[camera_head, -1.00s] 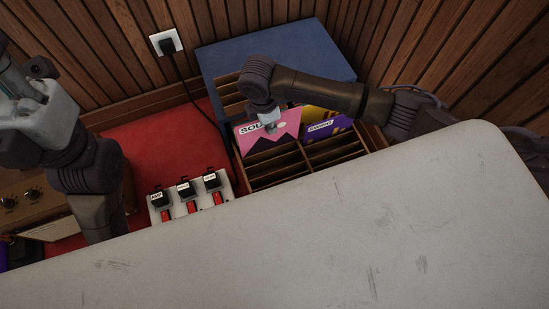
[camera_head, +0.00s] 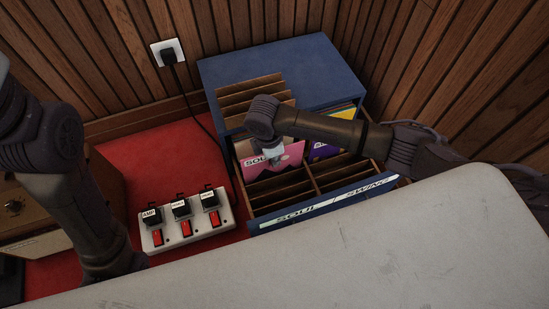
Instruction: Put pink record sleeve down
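The pink record sleeve (camera_head: 289,161) stands in a left-hand slot of the open wooden-slatted drawer (camera_head: 279,196). Its lower part is hidden in the slot, and the letters "SO" show at its top left. My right gripper (camera_head: 274,158) is at the sleeve's upper edge, pointing down. The wrist hides part of it, and its fingers are too small to tell whether they are shut on the sleeve. My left arm comes in at the far left, and its gripper is out of the picture.
The drawer front reads "SOUL / SWING" (camera_head: 322,208). A purple sleeve (camera_head: 322,151) stands right of the pink one. The blue cabinet (camera_head: 290,62) is behind. A white switch box (camera_head: 187,222) sits on the red surface at left, and a pale slab fills the foreground.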

